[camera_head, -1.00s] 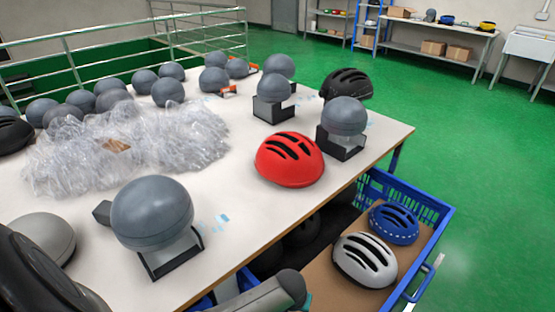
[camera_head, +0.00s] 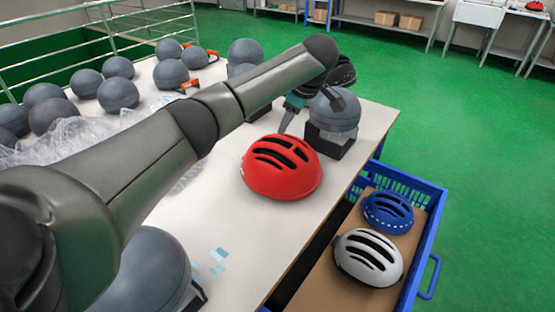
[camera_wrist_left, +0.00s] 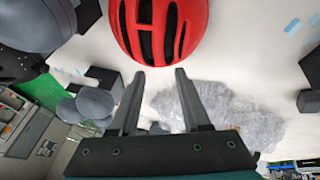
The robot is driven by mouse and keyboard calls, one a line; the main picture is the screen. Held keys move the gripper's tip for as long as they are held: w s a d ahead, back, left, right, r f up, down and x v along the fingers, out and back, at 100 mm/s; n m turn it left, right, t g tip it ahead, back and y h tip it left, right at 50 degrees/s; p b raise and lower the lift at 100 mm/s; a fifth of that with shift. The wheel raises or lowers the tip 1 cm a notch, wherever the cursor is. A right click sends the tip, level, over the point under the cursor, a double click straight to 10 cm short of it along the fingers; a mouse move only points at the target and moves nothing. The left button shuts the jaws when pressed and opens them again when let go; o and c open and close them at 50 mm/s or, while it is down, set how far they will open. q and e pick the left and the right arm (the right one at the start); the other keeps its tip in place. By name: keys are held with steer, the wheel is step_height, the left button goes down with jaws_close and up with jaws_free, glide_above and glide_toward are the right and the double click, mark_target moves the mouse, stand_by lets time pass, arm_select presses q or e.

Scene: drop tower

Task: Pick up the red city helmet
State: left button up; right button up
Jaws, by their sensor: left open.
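The red city helmet (camera_head: 282,168) sits on the white table, right of the middle in the head view, dome up with dark vent slots. My left arm reaches in from the left over the table. My left gripper (camera_head: 284,128) points down just behind the helmet and is partly hidden by my arm. In the left wrist view the two fingers (camera_wrist_left: 160,71) are apart with nothing between them. The red helmet (camera_wrist_left: 160,28) lies just beyond their tips. I cannot tell whether they touch it. My right gripper is not in view.
A grey headform on a black stand (camera_head: 334,115) stands close behind the helmet. Other grey headforms (camera_head: 118,94) and clear plastic wrap (camera_head: 90,137) lie to the left. A blue crate (camera_head: 435,205) at the table's right holds a blue helmet (camera_head: 388,211) and a white helmet (camera_head: 368,257).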

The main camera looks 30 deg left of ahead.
arm_select(q)
steer(key=b, duration=0.2)
glide_above(272, 145)
steer(key=s+d, duration=0.2)
steer(key=d, duration=0.2)
steer(key=f, duration=0.7)
steer(key=shift+w+a+f, duration=0.2)
steer(key=shift+a+f, duration=0.05)
steer(key=shift+f, duration=0.05)
steer(key=shift+w+a+f, duration=0.15)
steer(key=shift+a+f, duration=0.2)
steer(key=shift+f, duration=0.2)
steer(key=shift+a+b+x, duration=0.25)
steer(key=shift+b+x, duration=1.2)
steer(key=shift+x, duration=0.45)
steer(key=shift+w+a+f+b, duration=0.1)
steer(key=shift+a+f+b, duration=0.05)
steer(key=shift+b, duration=0.15)
steer(key=shift+w+a+f, duration=0.1)
steer(key=shift+a+f, duration=0.1)
steer(key=shift+f, duration=0.1)
steer(key=c, duration=0.4)
jaws_close()
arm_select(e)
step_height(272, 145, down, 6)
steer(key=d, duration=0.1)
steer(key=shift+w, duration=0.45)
